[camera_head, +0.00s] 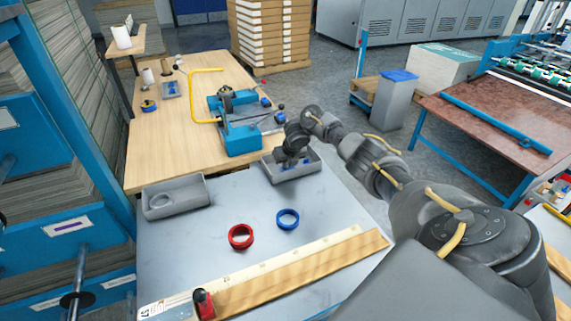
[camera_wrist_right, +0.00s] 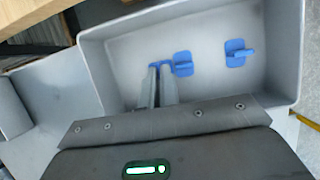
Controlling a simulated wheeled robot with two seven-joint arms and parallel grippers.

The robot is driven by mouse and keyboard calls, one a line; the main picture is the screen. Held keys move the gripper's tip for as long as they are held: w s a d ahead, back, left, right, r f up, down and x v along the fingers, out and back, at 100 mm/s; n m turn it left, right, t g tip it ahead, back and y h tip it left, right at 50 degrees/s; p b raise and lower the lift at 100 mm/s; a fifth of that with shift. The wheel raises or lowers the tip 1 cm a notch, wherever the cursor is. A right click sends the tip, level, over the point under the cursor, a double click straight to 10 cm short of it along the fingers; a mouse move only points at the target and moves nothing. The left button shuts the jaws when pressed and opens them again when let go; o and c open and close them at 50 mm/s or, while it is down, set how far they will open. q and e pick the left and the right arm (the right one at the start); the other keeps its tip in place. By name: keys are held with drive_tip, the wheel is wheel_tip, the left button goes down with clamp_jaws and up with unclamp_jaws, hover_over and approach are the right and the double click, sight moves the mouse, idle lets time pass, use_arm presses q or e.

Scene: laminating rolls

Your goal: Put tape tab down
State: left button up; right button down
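My right gripper (camera_head: 291,160) reaches down into the grey tray (camera_head: 312,171) at the far edge of the metal table. In the right wrist view, its two fingers (camera_wrist_right: 160,78) are close together, with a small blue tape tab (camera_wrist_right: 160,65) at their tips. I cannot tell whether this tab touches the tray floor. A second blue tab (camera_wrist_right: 183,64) lies just right of the fingertips, and a third blue tab (camera_wrist_right: 236,53) lies farther right in the same tray (camera_wrist_right: 120,55). My left gripper is in neither view.
Another grey tray (camera_head: 190,197) stands left on the metal table. A red tape roll (camera_head: 241,236) and a blue tape roll (camera_head: 288,219) lie in front. A ruler (camera_head: 270,262), a wooden strip (camera_head: 300,274) and a red-black tool (camera_head: 204,303) lie nearer. A blue machine (camera_head: 241,139) stands behind.

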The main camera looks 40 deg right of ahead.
drive_tip(key=shift+f, duration=0.25)
drive_tip(key=c, duration=1.9)
unclamp_jaws()
drive_tip(key=shift+r, duration=0.1)
drive_tip(key=shift+c, duration=0.2)
drive_tip(key=shift+r, duration=0.25)
drive_tip(key=d+p+v, duration=0.1)
drive_tip(key=p+v, duration=0.1)
drive_tip(key=v, duration=0.9)
drive_tip(key=shift+s+a+r, duration=0.25)
drive_tip(key=shift+a+r, duration=0.1)
drive_tip(key=shift+a, duration=0.15)
drive_tip(key=shift+r+p, duration=0.1)
drive_tip(key=shift+p, duration=0.25)
